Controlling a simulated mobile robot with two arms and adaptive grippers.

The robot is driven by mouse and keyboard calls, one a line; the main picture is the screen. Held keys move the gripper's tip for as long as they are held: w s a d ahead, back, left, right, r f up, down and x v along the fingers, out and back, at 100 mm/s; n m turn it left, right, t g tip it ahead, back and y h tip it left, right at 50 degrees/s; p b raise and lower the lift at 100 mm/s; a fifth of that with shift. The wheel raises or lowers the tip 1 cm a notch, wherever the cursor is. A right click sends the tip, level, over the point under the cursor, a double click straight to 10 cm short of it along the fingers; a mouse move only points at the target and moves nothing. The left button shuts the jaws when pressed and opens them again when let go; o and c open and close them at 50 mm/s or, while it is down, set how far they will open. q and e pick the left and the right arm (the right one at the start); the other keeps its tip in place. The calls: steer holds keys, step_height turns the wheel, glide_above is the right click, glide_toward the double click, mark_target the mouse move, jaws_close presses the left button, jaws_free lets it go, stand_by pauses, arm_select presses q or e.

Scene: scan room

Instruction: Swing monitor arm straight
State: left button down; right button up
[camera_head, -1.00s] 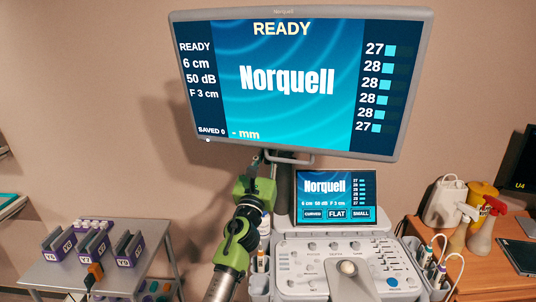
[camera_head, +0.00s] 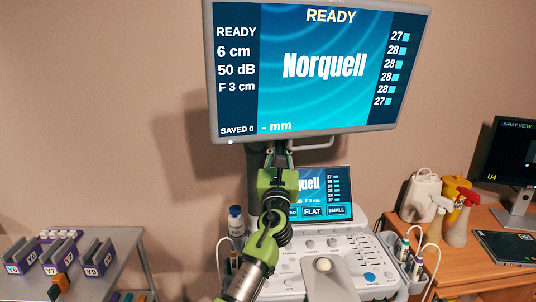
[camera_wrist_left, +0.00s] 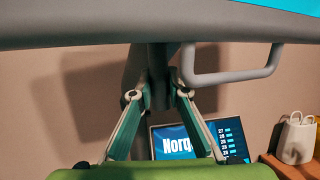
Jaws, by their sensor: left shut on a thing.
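The large monitor (camera_head: 240,70) reads READY and hangs above the ultrasound console (camera_head: 345,250), turned slightly so its right side looks smaller. A grey post (camera_wrist_left: 159,75) comes down from its underside. My left gripper (camera_head: 278,150) is shut on this post just below the screen; in the left wrist view its two green-and-grey fingers (camera_wrist_left: 158,92) stand on either side of it. A grey loop handle (camera_head: 313,145) under the monitor is beside the gripper, free of it. The lower monitor arm is largely hidden behind my gripper. My right gripper is not in view.
A small touch screen (camera_head: 336,200) stands behind my left gripper, partly covered. A side cart (camera_head: 125,262) with purple racks is at the left. At the right, a wooden desk (camera_head: 478,255) carries spray bottles (camera_head: 458,222) and another screen (camera_head: 508,155).

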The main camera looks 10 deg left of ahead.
arm_select(q)
steer(key=shift+s+a+f, duration=0.1)
steer(key=shift+a, duration=0.25)
steer(key=c, duration=1.9)
jaws_free()
steer(key=shift+s+a, duration=0.1)
steer(key=shift+v, duration=5.95)
